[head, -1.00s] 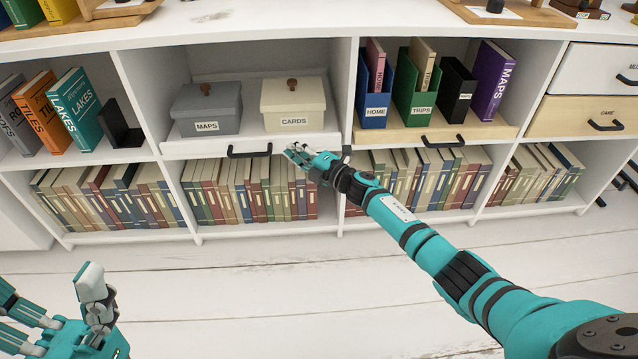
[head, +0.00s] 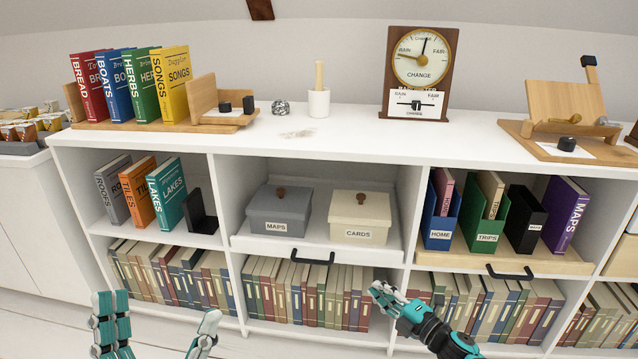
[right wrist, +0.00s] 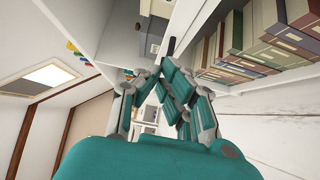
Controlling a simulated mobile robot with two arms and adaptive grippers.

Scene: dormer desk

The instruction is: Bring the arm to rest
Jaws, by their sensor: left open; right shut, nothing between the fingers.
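My right gripper (head: 385,296) is shut and empty. It is in front of the lower shelf, just right of the black handle (head: 313,262) on the middle tray, with a visible gap. In the right wrist view its fingers (right wrist: 155,80) meet near the middle, with book spines to their right. My left gripper (head: 158,325) is open and empty at the bottom left of the head view, its fingers spread apart in front of the shelf unit.
The white shelf unit (head: 350,140) holds a grey MAPS box (head: 278,212), a cream CARDS box (head: 358,218), magazine files and rows of books (head: 300,292). A barometer (head: 420,70), a wooden stand (head: 565,105) and upright books (head: 125,85) stand on top. Floor shows at lower left.

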